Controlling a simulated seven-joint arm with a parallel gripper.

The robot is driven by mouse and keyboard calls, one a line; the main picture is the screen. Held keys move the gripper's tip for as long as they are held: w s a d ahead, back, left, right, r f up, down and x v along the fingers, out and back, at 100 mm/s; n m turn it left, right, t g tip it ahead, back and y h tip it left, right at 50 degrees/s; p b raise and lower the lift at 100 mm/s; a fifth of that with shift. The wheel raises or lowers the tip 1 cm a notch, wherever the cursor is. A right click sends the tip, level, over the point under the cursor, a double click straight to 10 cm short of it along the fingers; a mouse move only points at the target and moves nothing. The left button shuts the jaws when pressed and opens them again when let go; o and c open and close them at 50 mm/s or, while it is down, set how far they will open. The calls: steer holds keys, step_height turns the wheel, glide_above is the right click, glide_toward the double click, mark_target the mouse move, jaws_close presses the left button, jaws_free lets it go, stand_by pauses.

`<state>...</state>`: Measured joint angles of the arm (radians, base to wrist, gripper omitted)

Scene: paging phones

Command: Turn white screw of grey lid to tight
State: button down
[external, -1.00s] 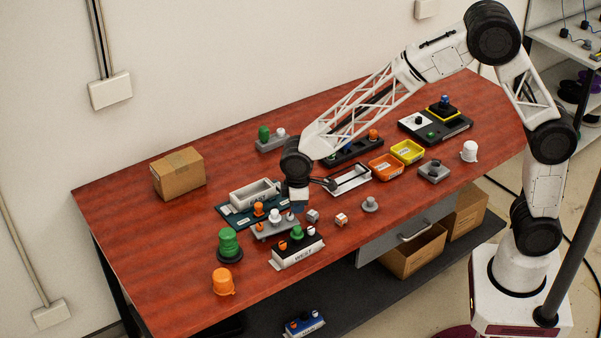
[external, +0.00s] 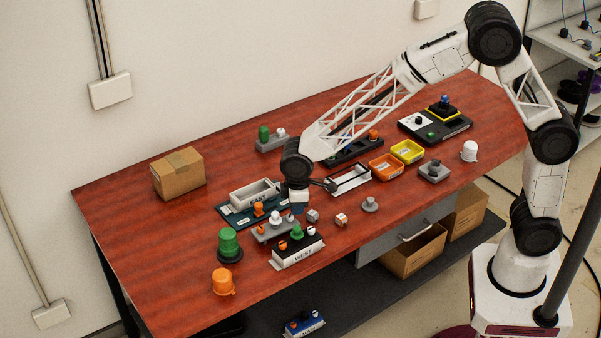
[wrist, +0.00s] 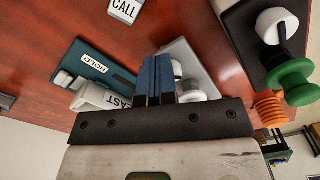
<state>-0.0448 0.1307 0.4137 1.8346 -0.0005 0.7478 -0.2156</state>
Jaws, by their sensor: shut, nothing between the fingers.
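A grey lid (external: 266,236) lies near the front left of the table, between the teal base and the black WEST block. A white screw (external: 275,216) stands on it, with small orange parts beside it. In the wrist view the grey lid (wrist: 203,66) is partly hidden behind my fingers, and a white knob (wrist: 191,93) shows on it just right of them. My gripper (external: 299,210) points down just right of the white screw, apart from it in the external view. In the wrist view my blue fingers (wrist: 156,65) are shut together with nothing between them.
The teal base (external: 228,217) with the EAST tray (wrist: 98,97) is behind the lid. The WEST block (external: 298,254) with a green knob (external: 297,232) is in front. A green knob on a dark base (external: 229,243) stands left.

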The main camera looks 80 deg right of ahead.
steer(key=shift+s+a+f, duration=0.35)
steer(key=shift+f, duration=0.15)
steer(key=shift+s+a+f, duration=0.3)
steer(key=shift+a+f, duration=0.05)
steer(key=shift+f, duration=0.15)
steer(key=shift+s, duration=0.35)
stand_by(0.5)
steer(key=shift+r, duration=0.1)
step_height(320, 180, up, 7)
steer(key=shift+w, duration=0.3)
stand_by(0.3)
